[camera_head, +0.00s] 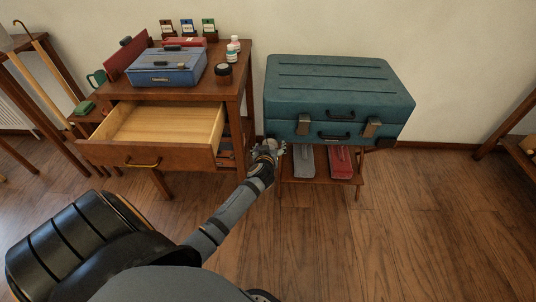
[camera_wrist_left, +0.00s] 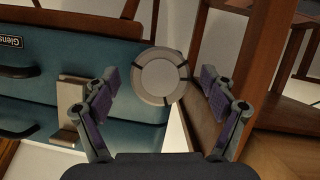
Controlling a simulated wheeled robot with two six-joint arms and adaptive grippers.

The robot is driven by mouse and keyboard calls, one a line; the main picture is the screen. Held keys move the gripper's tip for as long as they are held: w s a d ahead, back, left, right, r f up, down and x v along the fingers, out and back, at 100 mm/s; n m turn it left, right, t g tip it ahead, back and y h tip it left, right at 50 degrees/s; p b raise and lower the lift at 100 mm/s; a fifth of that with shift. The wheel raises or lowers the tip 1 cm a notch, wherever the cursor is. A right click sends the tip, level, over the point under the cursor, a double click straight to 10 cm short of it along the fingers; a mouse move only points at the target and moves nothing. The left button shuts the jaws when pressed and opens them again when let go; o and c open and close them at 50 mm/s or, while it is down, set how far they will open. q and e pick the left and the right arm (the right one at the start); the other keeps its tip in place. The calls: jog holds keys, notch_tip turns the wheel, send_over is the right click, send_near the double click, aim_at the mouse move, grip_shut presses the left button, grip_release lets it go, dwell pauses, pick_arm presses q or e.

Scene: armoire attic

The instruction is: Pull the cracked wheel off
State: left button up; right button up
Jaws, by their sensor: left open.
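The wheel (camera_wrist_left: 160,76) is a grey round disc with short dark radial lines at its rim, in the middle of the left wrist view. It sits at the edge of the teal trunk (camera_head: 338,85), which also shows in the left wrist view (camera_wrist_left: 115,60). My left gripper (camera_head: 268,149) is open at the trunk's lower left corner. In the left wrist view its fingers (camera_wrist_left: 158,85) stand on both sides of the wheel, with a visible gap on each side. In the head view the gripper hides the wheel. My right gripper is not in view.
The wooden desk (camera_head: 237,80) stands close left of the trunk, its drawer (camera_head: 150,155) pulled open. A blue case (camera_head: 167,68) lies on it. Grey (camera_head: 303,162) and red (camera_head: 340,163) items lie on the shelf below the trunk.

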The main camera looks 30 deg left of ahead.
pick_arm(q)
jog(key=shift+w+a+f, duration=0.25)
jog(key=shift+w+a, duration=0.05)
jog(key=shift+w, duration=0.25)
jog(key=c, duration=1.3)
jog(key=shift+o, duration=0.2)
jog(key=shift+s+d, duration=0.45)
jog(key=shift+s, duration=0.25)
jog(key=shift+s+d, duration=0.45)
jog(key=shift+s, duration=0.3)
jog(key=shift+s+d, duration=0.45)
jog(key=shift+s, duration=0.25)
jog(key=shift+r+p, duration=0.1)
jog(key=shift+p, duration=0.25)
jog(key=shift+w+r+p+v, duration=0.1)
jog(key=shift+r+p+v, duration=0.1)
jog(key=shift+p+v, duration=0.45)
jog(key=shift+w+r+p+v, duration=0.1)
jog(key=shift+r+p+v, duration=0.1)
jog(key=shift+v, duration=0.75)
jog(key=shift+w+r+p+v, duration=0.15)
jog(key=shift+p+v, duration=0.3)
jog(key=shift+v, duration=0.4)
